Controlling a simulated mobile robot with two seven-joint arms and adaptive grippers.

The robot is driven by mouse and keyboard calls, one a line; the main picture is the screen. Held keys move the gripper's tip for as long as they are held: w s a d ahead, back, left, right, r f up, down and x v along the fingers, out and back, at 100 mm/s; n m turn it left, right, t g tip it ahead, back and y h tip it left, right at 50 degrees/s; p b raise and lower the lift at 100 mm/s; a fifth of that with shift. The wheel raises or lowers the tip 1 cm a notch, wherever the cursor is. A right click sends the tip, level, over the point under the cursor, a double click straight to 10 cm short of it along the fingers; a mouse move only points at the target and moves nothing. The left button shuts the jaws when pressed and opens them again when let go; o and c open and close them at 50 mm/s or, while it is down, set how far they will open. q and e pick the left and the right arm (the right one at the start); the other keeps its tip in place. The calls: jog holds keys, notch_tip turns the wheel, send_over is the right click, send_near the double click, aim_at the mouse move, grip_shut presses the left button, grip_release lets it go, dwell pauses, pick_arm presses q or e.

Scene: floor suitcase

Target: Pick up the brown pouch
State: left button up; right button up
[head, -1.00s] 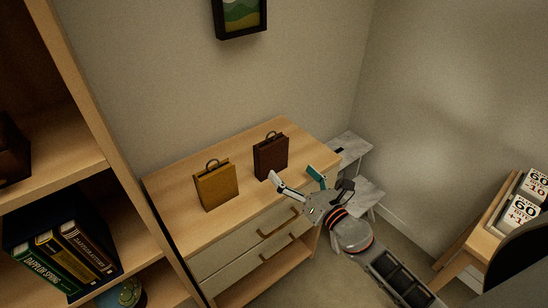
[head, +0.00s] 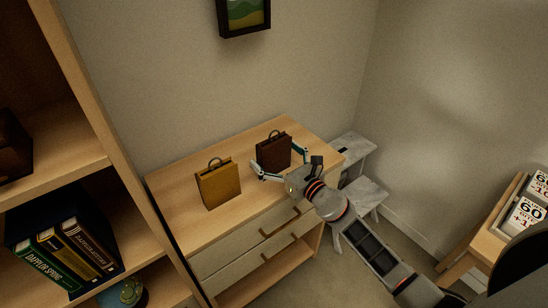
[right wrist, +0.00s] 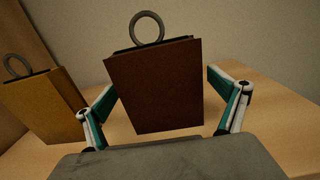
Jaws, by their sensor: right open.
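The brown pouch (head: 273,152) is a dark reddish-brown, bag-like box with a ring handle, standing upright on the wooden dresser top (head: 178,195). In the right wrist view the brown pouch (right wrist: 157,85) fills the middle, between the two fingers. My right gripper (head: 280,162) is open, with one finger at each side of the pouch's lower part. In the right wrist view my right gripper (right wrist: 162,112) shows gaps between the fingers and the pouch's lower sides. My left gripper is not in view.
A mustard-yellow bag (head: 218,186) stands to the left of the pouch; it also shows in the right wrist view (right wrist: 42,105). A bookshelf (head: 95,130) is at the left, a grey step stool (head: 362,190) right of the dresser. The wall is behind.

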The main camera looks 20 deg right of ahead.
aim_at(275, 131)
jog(key=shift+c, duration=0.4)
jog(key=c, duration=1.3)
jog(key=shift+o, duration=0.2)
jog(key=shift+w, duration=0.1)
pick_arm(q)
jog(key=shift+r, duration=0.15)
pick_arm(e)
jog(key=shift+r, duration=0.2)
jog(key=shift+r+p, duration=0.6)
notch_tip(275, 131, up, 5)
jog(key=p, duration=0.4)
jog(key=shift+f, duration=0.1)
notch_tip(275, 131, up, 3)
jog(key=shift+f, duration=0.15)
notch_tip(275, 131, up, 10)
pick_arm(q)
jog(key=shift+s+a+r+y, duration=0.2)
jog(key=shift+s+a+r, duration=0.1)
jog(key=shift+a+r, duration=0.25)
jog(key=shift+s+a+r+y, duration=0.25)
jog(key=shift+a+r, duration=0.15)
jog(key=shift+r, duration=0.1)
pick_arm(e)
jog(key=shift+r, duration=0.5)
